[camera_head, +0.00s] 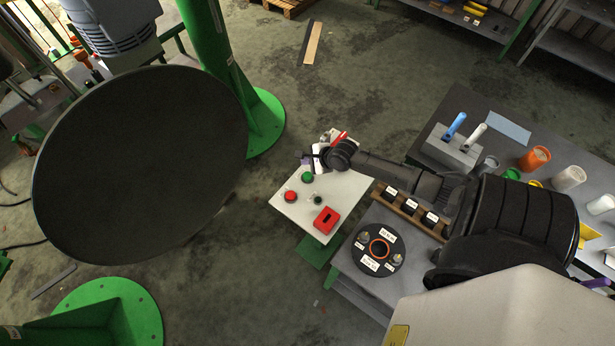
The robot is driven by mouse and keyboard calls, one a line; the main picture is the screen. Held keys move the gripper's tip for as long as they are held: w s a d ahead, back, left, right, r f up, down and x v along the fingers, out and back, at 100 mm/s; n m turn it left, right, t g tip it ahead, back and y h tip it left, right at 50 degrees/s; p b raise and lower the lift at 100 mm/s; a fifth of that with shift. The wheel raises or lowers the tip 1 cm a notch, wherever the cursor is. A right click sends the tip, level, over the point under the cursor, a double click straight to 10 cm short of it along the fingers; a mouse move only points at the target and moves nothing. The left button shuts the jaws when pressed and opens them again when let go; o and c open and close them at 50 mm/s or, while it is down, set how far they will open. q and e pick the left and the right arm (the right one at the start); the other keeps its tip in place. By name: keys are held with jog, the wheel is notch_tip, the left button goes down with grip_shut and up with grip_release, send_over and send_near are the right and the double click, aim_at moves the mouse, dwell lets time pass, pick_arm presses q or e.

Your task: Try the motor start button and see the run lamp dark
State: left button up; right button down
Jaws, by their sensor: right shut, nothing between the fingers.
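A pale control panel (333,196) stands tilted on a green post in the middle of the view. It carries a green button (307,177), a red button (291,196), a small dark round fitting (317,200) and a red block (327,220). The small round fitting shows no glow; I cannot tell for sure that it is the run lamp. My right gripper (309,160) is shut and empty above the panel's far edge, just beyond the green button. Whether it touches the panel is unclear. My wrist hides part of the panel's far end. My left gripper is out of view.
A large black disc (140,165) fills the left, by a green column (212,45). A bench near the panel holds a round black plate (378,249) and a rack of dark blocks (410,207). An orange cup (534,158) and other containers stand at right. Open floor lies behind the panel.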

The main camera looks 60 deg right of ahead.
jog(key=b, duration=0.5)
send_over(307, 177)
notch_tip(307, 177, down, 5)
jog(key=shift+d+f, duration=0.1)
jog(key=shift+f+b, duration=0.45)
jog(key=shift+f, duration=0.5)
dwell(0.4)
jog(key=shift+f, duration=0.1)
dwell(0.5)
jog(key=shift+f, duration=0.1)
jog(key=shift+f, duration=0.2)
